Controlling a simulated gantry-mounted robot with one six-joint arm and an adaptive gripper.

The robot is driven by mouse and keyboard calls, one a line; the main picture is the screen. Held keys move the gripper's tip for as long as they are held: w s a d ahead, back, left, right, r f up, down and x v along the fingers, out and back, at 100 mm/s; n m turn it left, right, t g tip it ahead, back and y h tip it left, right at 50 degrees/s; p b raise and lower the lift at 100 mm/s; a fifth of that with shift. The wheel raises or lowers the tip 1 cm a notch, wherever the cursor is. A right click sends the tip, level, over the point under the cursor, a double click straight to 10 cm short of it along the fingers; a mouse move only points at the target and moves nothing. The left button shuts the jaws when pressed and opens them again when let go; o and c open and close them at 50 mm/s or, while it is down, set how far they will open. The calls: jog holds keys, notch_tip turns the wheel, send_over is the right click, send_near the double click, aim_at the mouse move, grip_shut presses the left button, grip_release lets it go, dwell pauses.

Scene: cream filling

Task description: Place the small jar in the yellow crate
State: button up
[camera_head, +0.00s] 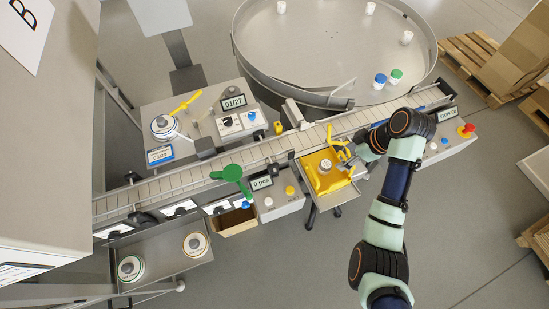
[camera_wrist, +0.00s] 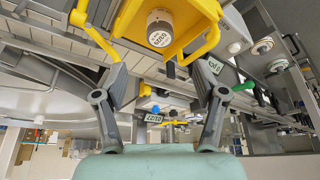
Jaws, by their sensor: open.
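A small jar (camera_head: 325,165) with a pale lid is inside the yellow crate (camera_head: 310,172), which is by the front side of the conveyor. In the wrist view the jar (camera_wrist: 160,28) shows printed marking on its pale face, against the yellow crate (camera_wrist: 192,32). My gripper (camera_head: 347,160) is at the right side of the crate, near its yellow handle. In the wrist view my gripper (camera_wrist: 162,78) has its fingers wide apart with nothing between them. The jar is beyond the fingertips, and I see no contact with it.
A round metal table (camera_head: 310,50) behind the conveyor (camera_head: 180,185) carries a blue-capped jar (camera_head: 380,80), a green-capped jar (camera_head: 396,75) and several white ones. A green paddle-shaped part (camera_head: 232,173) stands left of the crate. A red button (camera_head: 467,129) is at right.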

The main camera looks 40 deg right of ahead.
jog(key=w+a+r+m+t+h, duration=0.1)
jog(key=w+a+r+t, duration=0.1)
jog(key=w+a, duration=0.7)
jog(key=w+a+r+t+h, duration=0.1)
jog(key=w+a+r, duration=0.35)
jog(key=a, duration=0.75)
jog(key=a+r+m+t, duration=0.1)
jog(key=a+r, duration=0.3)
jog(key=a, duration=0.6)
jog(key=s+a+r+t+y, duration=0.1)
jog(key=a+r+t, duration=0.3)
jog(key=a, duration=0.7)
jog(key=shift+a+r+m+t, duration=0.3)
jog(key=shift+r+m, duration=0.1)
jog(key=shift+r, duration=0.05)
